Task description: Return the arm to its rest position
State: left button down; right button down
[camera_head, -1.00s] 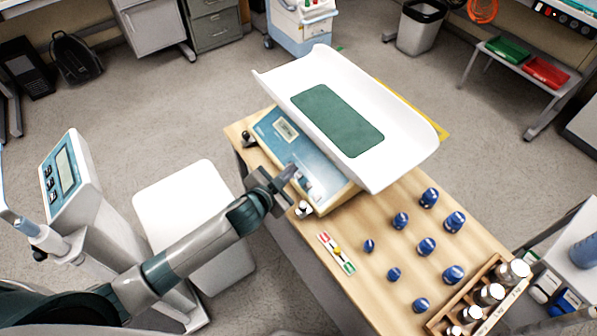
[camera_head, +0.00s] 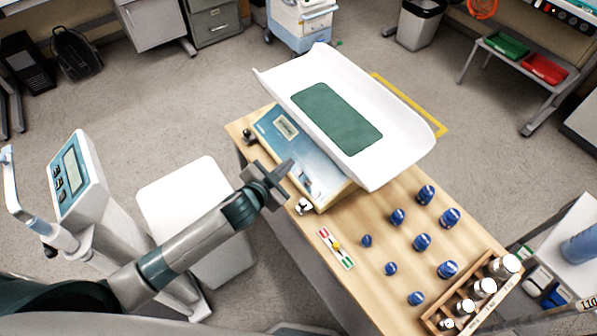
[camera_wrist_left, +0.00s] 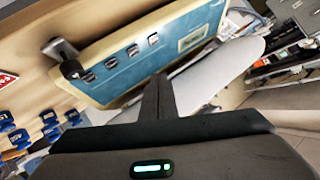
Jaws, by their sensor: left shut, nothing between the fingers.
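My left arm comes in from the lower left in the head view. Its gripper (camera_head: 280,172) is shut and empty, held at the left edge of the table beside the blue front panel (camera_head: 290,140) of the baby scale. In the left wrist view the shut fingers (camera_wrist_left: 158,100) point at the scale's panel (camera_wrist_left: 150,50), with its row of switches, and look apart from it. The scale's white tray (camera_head: 395,125) with a green mat (camera_head: 337,118) lies behind the gripper. My right gripper is not in view.
Grey floor is free behind.

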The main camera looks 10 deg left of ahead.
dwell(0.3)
pick_arm(q)
jog(key=s+a+f+n+g+y, duration=0.15)
jog(key=s+a+n+g, duration=0.3)
jog(key=s, duration=1.25)
jog(key=s+a+n+g+y, duration=0.25)
jog(key=s+a+g, duration=0.25)
jog(key=s, duration=1.2)
notch_tip(320, 180, down, 32)
jog(key=s+b, duration=0.1)
jog(key=b, duration=0.3)
jog(key=s+a+f+g+b, duration=0.2)
jog(key=s+f, duration=1.6)
jog(key=f, duration=0.2)
jog(key=shift+a+f+b, duration=0.25)
jog(key=shift+a+b, duration=0.05)
jog(key=shift+a, duration=0.1)
